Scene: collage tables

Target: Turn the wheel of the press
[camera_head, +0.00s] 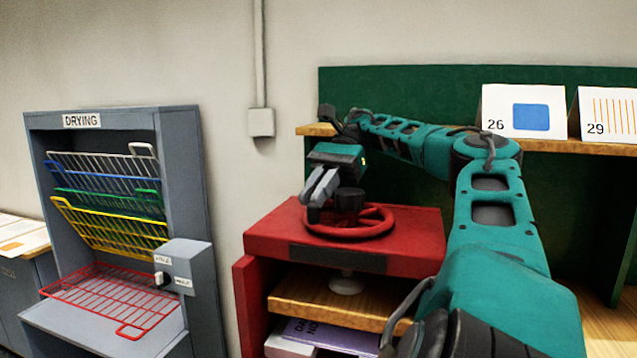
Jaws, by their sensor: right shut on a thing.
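The press (275,237) is a red frame with a flat top, standing in the middle of the view. The exact contact between the fingers and the wheel is partly hidden. Below the top, a pale round screw foot (345,284) shows above a wooden board (300,298). My left gripper is not in view.
A grey drying rack (208,300) with coloured wire shelves stands at the left. A wooden shelf (570,147) on a green panel holds cards numbered 26 (500,105) and 29 (600,100). A purple item (325,336) lies low inside the press. My right arm spans the right side.

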